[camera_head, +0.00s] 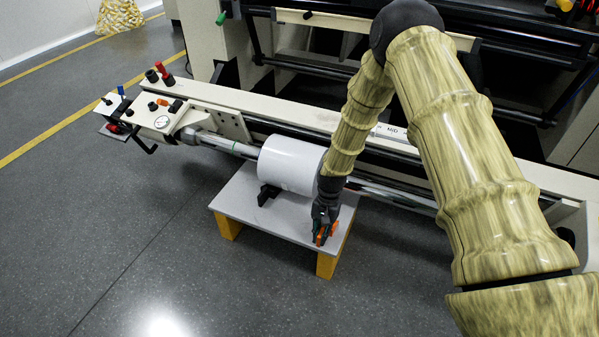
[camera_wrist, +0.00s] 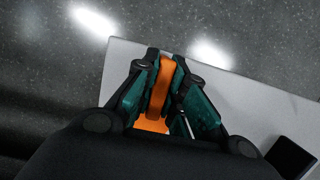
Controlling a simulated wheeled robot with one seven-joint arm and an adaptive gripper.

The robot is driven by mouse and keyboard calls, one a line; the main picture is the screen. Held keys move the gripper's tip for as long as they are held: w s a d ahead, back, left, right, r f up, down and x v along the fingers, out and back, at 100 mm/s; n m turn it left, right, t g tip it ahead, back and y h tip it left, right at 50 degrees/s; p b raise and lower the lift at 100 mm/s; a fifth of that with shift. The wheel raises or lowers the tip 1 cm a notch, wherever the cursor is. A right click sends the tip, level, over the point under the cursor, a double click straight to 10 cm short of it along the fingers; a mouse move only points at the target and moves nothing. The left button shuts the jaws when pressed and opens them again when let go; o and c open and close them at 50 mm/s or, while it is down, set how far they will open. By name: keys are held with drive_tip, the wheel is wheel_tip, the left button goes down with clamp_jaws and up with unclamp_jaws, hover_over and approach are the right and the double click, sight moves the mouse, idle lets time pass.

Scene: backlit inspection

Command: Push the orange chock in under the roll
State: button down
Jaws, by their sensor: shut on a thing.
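The orange chock (camera_head: 321,238) is between the fingers of my gripper (camera_head: 324,228), at the near right part of a small table. In the wrist view the orange chock (camera_wrist: 160,88) shows between the two dark green fingers of my gripper (camera_wrist: 161,85), which are shut on it. Whether the chock touches the tabletop cannot be told.
The small grey table (camera_head: 247,205) stands on yellow legs. A black chock-like block (camera_head: 267,194) sits at the roll's near left side; a black block (camera_wrist: 290,157) also shows in the wrist view. The floor in front is clear.

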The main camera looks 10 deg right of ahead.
drive_tip(key=shift+r, duration=0.15)
drive_tip(key=shift+s+a+p+v, duration=0.1)
drive_tip(key=shift+s+p+v, duration=0.05)
drive_tip(key=shift+p+v, duration=0.65)
drive_tip(key=shift+s+a+p+v, duration=0.1)
drive_tip(key=shift+p+v, duration=0.6)
drive_tip(key=shift+v, duration=0.05)
drive_tip(key=shift+s+a+p+v, duration=0.1)
drive_tip(key=shift+s+p+v, duration=0.05)
drive_tip(key=shift+p+v, duration=0.65)
drive_tip(key=shift+r, duration=0.1)
